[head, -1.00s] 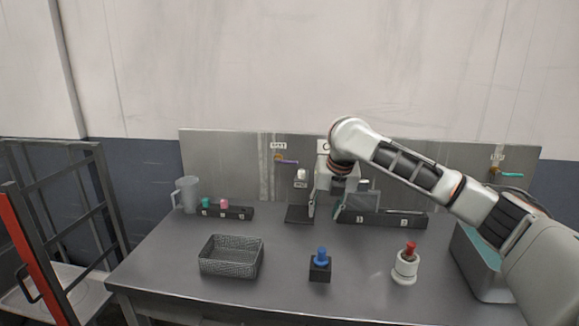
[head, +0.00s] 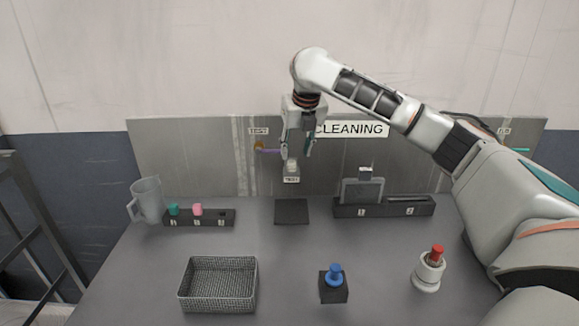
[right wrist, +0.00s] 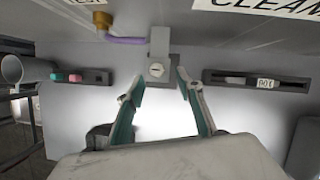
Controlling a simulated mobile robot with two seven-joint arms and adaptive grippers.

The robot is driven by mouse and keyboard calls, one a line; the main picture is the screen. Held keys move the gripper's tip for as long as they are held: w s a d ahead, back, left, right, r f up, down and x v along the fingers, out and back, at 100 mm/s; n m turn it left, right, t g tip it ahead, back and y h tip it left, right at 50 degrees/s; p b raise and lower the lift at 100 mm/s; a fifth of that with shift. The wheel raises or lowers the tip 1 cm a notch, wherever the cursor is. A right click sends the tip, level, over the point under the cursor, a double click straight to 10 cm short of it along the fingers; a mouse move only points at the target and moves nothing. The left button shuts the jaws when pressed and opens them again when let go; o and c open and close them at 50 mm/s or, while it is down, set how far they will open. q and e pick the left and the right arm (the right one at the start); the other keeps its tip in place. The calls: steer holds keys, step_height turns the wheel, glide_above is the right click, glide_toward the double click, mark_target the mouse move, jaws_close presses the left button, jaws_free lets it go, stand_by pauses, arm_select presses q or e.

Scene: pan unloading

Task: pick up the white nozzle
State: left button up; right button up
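A small white piece (head: 291,167), which looks like the white nozzle, sits on the back panel above a small label and a dark square plate (head: 291,211). Whether a finger touches the piece cannot be told. My left gripper is not in view.
A purple hose or handle (head: 268,150) is just left of the gripper. A rack (head: 210,222) holds teal and pink pieces beside a clear jug (head: 150,200). A slotted holder (head: 400,210) stands at right. A wire basket (head: 218,300), blue-topped block (head: 334,291) and red-topped white bottle (head: 428,272) stand in front.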

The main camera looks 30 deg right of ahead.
mark_target(292, 162)
steer(key=x, duration=0.4)
steer(key=shift+w+a+f, duration=0.15)
steer(key=shift+a+f, duration=0.15)
steer(key=shift+f, duration=0.05)
steer(key=shift+w+f, duration=0.2)
steer(key=shift+f, duration=0.15)
jaws_close()
